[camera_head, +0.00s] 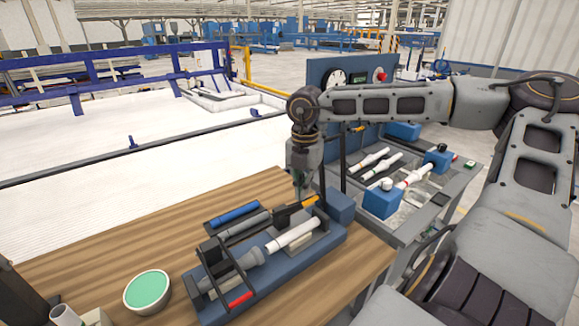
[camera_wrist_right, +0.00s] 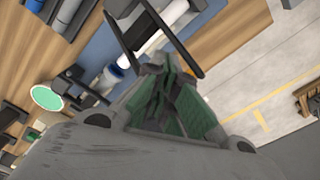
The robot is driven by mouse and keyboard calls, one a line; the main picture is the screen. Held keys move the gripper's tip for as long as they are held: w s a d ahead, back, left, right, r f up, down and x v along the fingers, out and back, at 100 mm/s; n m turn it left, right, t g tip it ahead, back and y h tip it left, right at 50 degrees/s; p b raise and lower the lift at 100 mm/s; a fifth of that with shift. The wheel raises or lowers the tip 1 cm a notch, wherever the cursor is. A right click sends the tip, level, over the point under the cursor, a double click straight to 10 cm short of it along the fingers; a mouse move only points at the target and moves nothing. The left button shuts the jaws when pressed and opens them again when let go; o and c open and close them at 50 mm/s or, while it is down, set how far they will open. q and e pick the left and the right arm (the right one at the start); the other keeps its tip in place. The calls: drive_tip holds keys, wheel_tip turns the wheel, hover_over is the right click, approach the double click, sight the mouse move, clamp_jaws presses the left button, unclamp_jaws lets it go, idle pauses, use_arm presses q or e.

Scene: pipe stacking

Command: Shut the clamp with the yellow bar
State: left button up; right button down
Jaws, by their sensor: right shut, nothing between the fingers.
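The blue clamp fixture (camera_head: 315,246) lies on the wooden table. A yellow bar (camera_head: 311,201) shows at its far right side, beside a dark clamp part (camera_head: 288,215). My right gripper (camera_head: 300,194) is shut and empty, just above and left of the yellow bar; I cannot tell whether they touch. In the right wrist view, the shut fingers (camera_wrist_right: 176,88) are close to a black frame (camera_wrist_right: 196,66), and a small bit of yellow shows beyond them. The yellow-bar clamp's exact angle is unclear. A white pipe (camera_head: 293,235) lies in the fixture. My left gripper is not seen.
A second clamp with a red bar (camera_head: 240,299) lies over the grey part at the fixture's left end. A green-topped round dish (camera_head: 147,290) stands to the left. A grey cart (camera_head: 408,212) with pipes and blue blocks stands behind right.

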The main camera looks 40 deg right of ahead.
drive_tip(key=shift+s+f+b, duration=0.75)
drive_tip(key=shift+s+b, duration=0.3)
drive_tip(key=shift+b, duration=0.15)
